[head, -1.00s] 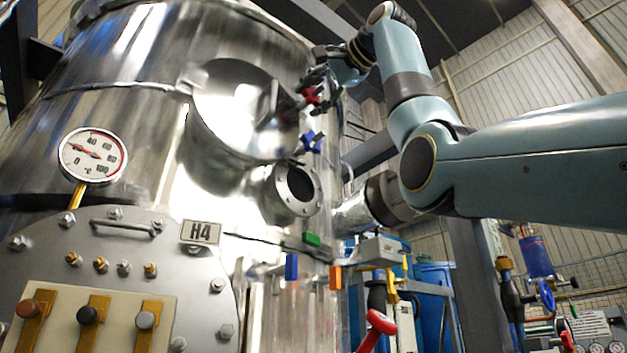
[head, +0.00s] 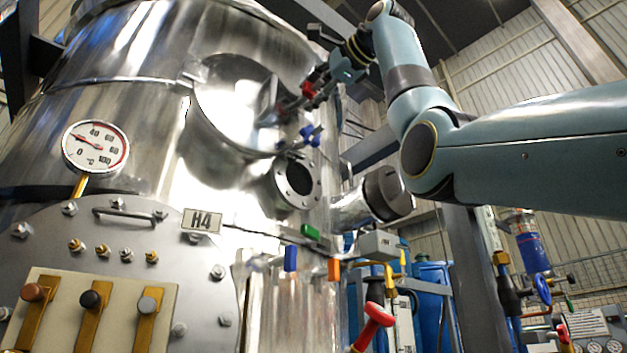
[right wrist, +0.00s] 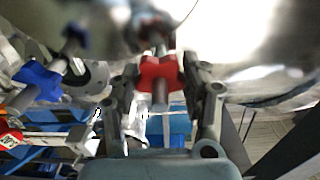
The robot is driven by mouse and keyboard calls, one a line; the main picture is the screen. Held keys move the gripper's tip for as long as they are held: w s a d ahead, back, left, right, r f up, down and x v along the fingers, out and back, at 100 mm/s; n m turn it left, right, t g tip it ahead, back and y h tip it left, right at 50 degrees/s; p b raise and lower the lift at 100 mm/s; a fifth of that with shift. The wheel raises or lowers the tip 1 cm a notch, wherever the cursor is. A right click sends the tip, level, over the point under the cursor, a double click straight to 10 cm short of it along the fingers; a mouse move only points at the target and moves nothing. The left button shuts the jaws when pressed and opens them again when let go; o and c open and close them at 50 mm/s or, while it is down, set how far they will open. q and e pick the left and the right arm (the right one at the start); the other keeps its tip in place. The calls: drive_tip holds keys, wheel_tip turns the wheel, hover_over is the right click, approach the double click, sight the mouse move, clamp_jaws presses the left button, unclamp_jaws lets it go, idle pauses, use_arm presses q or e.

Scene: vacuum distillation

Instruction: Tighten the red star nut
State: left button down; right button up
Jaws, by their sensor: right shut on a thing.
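The red star nut (head: 308,90) is at the right edge of the round hatch (head: 232,103) on the steel vessel. In the right wrist view the red star nut (right wrist: 160,73) sits between my two fingers, with a threaded rod running through it. My right gripper (head: 314,84) is shut on the red star nut; in the right wrist view its fingers (right wrist: 163,92) flank the nut on both sides. The fingers partly hide the nut in the head view. My left gripper is not in view.
A blue star nut (head: 310,135) sits just below the red one and also shows in the right wrist view (right wrist: 40,82). An open flanged port (head: 297,182) and a capped pipe (head: 385,194) stick out below. A dial gauge (head: 96,147) is at the left.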

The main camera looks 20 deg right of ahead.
drive_tip(key=shift+w+f, duration=0.1)
drive_tip(key=shift+f, duration=0.15)
drive_tip(key=o, duration=1.2)
drive_tip(key=shift+r, duration=0.15)
drive_tip(key=shift+c, duration=0.2)
drive_tip(key=shift+s+d+r, duration=0.1)
drive_tip(key=shift+s+d, duration=0.05)
drive_tip(key=shift+s, duration=0.3)
drive_tip(key=v, duration=1.1)
